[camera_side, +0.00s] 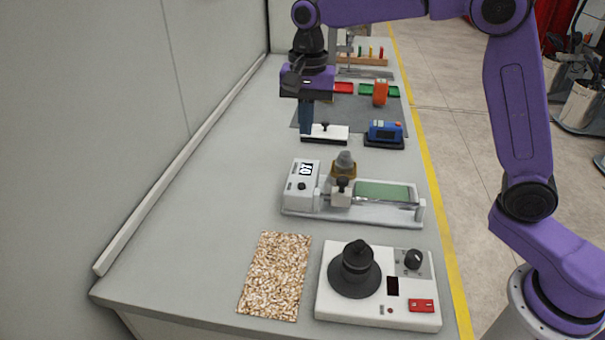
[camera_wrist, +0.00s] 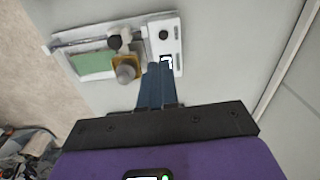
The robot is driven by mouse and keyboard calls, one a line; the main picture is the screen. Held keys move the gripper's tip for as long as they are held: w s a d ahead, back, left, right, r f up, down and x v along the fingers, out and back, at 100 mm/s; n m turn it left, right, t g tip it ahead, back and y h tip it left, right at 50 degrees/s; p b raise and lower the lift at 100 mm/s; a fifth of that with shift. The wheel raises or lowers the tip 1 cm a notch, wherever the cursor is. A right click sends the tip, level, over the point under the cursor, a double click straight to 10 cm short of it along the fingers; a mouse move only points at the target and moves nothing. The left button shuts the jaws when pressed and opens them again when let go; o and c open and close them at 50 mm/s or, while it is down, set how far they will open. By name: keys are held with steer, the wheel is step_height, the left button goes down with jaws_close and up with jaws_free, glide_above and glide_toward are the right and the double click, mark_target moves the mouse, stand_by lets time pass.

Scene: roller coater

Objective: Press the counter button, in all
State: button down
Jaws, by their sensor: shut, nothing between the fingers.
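The roller coater (camera_side: 365,215) has a white base, a green plate and a metal rod. At its left end is a white counter box (camera_side: 293,175) with a small digit window (camera_side: 306,169), its digits turned and hard to read. A round black button (camera_side: 302,186) sits below the window. In the wrist view the button (camera_wrist: 163,35) is in clear sight, and the fingertips partly overlap the window (camera_wrist: 166,62). My gripper (camera_side: 306,131) is shut and empty, pointing down. It is above the table, behind the counter box in the side view and apart from it.
A grey knob on a yellowish block (camera_side: 344,164) stands close beside the counter box. A white device with a black disc (camera_side: 354,270) and a speckled panel (camera_side: 275,275) are in front. A blue device (camera_side: 385,132) is behind right. The table's left side is clear.

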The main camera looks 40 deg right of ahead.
mark_target(303, 186)
steer(key=shift+w+m, duration=0.3)
steer(key=shift+w, duration=0.1)
steer(key=shift+d, duration=0.1)
step_height(303, 186, down, 14)
steer(key=shift+w, duration=0.15)
stand_by(0.5)
steer(key=shift+f, duration=1)
steer(key=shift+r, duration=0.1)
step_height(303, 186, up, 15)
